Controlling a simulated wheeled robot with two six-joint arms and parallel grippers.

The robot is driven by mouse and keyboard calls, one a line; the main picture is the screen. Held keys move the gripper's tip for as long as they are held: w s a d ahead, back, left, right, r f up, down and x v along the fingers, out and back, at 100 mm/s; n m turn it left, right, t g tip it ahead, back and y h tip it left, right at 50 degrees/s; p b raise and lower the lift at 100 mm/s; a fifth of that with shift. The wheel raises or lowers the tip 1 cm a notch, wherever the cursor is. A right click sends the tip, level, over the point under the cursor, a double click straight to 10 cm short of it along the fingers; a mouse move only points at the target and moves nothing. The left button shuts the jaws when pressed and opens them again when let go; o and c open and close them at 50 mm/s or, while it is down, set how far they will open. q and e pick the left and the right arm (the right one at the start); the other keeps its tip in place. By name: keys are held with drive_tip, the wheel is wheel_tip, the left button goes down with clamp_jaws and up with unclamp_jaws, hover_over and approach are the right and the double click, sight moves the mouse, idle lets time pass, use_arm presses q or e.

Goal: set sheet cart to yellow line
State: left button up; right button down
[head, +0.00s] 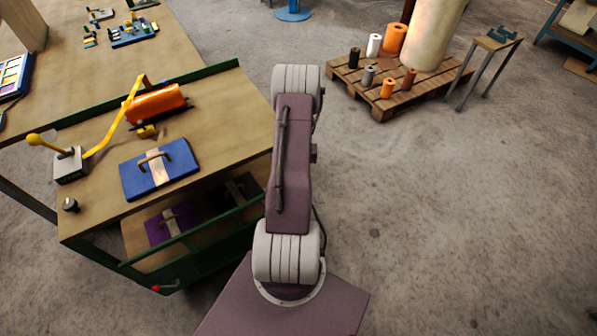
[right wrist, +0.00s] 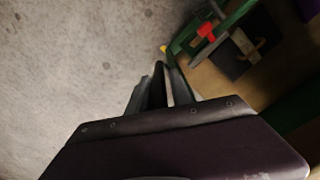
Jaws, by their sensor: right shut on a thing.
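The sheet cart appears to be the green-framed cart with tan shelves, at left in the head view; its green lower rail (head: 195,240) carries a red knob (head: 158,287) near the front corner. In the right wrist view, its green frame (right wrist: 185,42) and red knob (right wrist: 205,29) show beyond my fingers. My right gripper (right wrist: 163,75) is shut at the end of the cart's green frame, by a small yellow tip; the exact contact is dark and hard to see. The head view does not show this gripper. My left gripper is out of view. No yellow floor line shows.
A blue die (head: 160,170) and an orange roll (head: 155,104) lie on the upper top. A purple die (head: 171,224) and a black die (head: 236,190) lie below. A pallet (head: 345,75) with several rolls stands at the back right. The floor at right is clear.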

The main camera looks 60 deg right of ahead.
drive_tip(key=c, duration=1.3)
unclamp_jaws()
wheel_tip(320, 180, up, 9)
drive_tip(key=shift+r, duration=0.1)
